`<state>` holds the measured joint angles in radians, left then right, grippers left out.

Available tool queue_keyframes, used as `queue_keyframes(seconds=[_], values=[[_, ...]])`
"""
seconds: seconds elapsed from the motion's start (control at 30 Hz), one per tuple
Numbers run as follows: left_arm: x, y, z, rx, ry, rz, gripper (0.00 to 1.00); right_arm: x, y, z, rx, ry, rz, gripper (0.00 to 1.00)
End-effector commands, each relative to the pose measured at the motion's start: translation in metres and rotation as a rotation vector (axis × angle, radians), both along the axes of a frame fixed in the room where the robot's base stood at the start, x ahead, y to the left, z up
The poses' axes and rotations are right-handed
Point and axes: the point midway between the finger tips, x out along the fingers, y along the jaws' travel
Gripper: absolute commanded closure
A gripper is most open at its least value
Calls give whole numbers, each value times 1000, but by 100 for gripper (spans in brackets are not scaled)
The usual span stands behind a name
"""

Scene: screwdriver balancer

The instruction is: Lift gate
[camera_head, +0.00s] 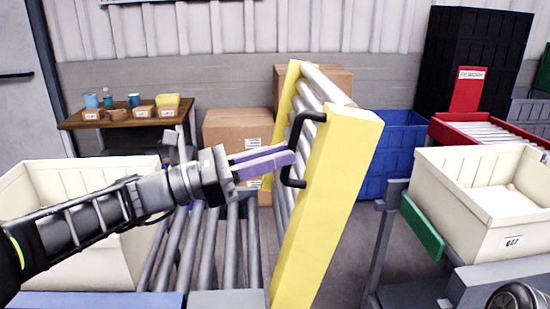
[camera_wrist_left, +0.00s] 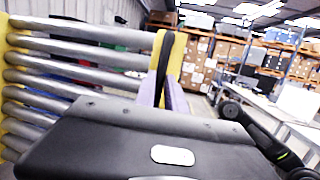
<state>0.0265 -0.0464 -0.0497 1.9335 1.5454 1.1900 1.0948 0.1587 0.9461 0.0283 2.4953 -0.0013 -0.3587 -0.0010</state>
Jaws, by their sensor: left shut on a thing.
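The gate (camera_head: 322,215) is a yellow frame with grey rollers. In the head view it is raised and tilted up steeply at the middle of the conveyor. A black handle (camera_head: 290,150) is fixed to its near yellow side. My left gripper (camera_head: 290,158) reaches in from the left, its purple fingers at the handle and shut on it. In the left wrist view the purple fingers (camera_wrist_left: 163,92) meet the black handle (camera_wrist_left: 158,65) beside the yellow rail (camera_wrist_left: 176,55), with the gate's rollers (camera_wrist_left: 75,75) at left. My right gripper is not in view.
A roller conveyor (camera_head: 205,245) lies below the gate. A cream bin (camera_head: 90,215) stands at left, and another cream bin (camera_head: 480,200) at right above a green edge (camera_head: 422,225). Cardboard boxes (camera_head: 230,128), a blue crate (camera_head: 395,145) and a small wooden table (camera_head: 120,118) are behind.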

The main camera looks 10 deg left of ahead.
Motion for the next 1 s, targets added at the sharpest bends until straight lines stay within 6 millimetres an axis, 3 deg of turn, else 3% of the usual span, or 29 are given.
queue_keyframes(seconds=[0.03, 0.07, 0.3, 0.67, 1.0], values=[[0, -1, -3, 3, 4, -3, 100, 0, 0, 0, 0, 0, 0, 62], [0, -1, -3, 2, 5, -4, 83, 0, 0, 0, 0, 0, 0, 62], [0, -1, -2, 2, 3, -2, 64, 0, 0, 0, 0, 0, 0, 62], [-2, 5, -3, 1, 3, 0, 64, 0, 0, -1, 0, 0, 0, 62], [-23, 49, -12, 2, 2, 1, 64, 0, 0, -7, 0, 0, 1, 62]])
